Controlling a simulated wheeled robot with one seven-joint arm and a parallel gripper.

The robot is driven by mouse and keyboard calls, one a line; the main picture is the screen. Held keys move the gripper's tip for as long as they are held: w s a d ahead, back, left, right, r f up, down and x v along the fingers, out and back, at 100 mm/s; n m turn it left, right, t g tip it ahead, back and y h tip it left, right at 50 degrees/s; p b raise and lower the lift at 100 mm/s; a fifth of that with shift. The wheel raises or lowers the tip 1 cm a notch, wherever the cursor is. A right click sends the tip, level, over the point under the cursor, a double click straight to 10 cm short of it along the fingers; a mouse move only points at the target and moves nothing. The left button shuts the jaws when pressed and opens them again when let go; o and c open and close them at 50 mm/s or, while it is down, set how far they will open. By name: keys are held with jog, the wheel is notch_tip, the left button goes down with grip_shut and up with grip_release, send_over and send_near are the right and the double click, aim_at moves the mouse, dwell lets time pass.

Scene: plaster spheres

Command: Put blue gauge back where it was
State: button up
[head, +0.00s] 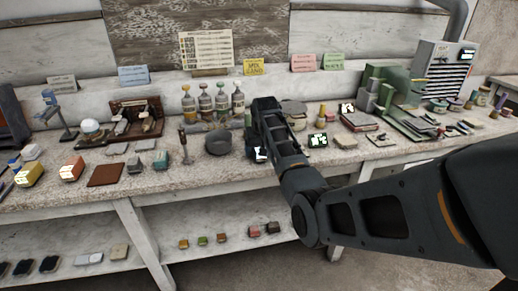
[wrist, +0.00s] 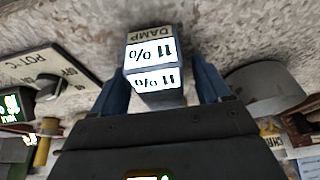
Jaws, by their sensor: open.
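The blue gauge (wrist: 155,62), a small box marked DAMP with lit white readouts, is between the two fingers of my gripper (wrist: 160,74) in the wrist view. My gripper is open around it. Whether either finger touches the gauge is hard to tell. In the head view my gripper (head: 259,150) is low over the middle of the bench, and the gauge is mostly hidden behind it, with only a bit of white display showing.
A POT-C dial plate (wrist: 48,72) and a green-lit display (head: 318,140) are on the other side. Several bottles (head: 212,103) stand behind on the stone bench (head: 215,180).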

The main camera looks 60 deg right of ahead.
jog(key=v, duration=1.2)
jog(key=shift+r, duration=0.15)
jog(key=a+f+n+t, duration=0.1)
jog(key=a+f+n, duration=0.1)
jog(key=a+f, duration=0.65)
jog(key=s+a+f+n+t, duration=0.1)
jog(key=s+a+f, duration=0.2)
jog(key=a, duration=0.3)
jog(key=s+a+f+n+t+h, duration=0.1)
jog(key=s+a+f+t, duration=0.15)
jog(key=a, duration=0.35)
jog(key=s+a+f+n+t, duration=0.1)
jog(key=s+a+f, duration=0.3)
jog(key=a, duration=0.2)
jog(key=s+a+r+n+t+y, duration=0.1)
jog(key=s+a+r+n+t, duration=0.1)
jog(key=s+a+r, duration=0.5)
jog(key=s+a+r+n+t+y, duration=0.2)
jog(key=s+a+r+t, duration=0.1)
jog(key=s+a, duration=0.65)
jog(key=s+a+r+n+t+y, duration=0.1)
jog(key=s+r, duration=0.6)
jog(key=r, duration=0.1)
jog(key=shift+s+a+r, duration=0.15)
jog(key=shift+a+r, duration=0.1)
jog(key=shift+a, duration=0.1)
jog(key=shift+c, duration=0.2)
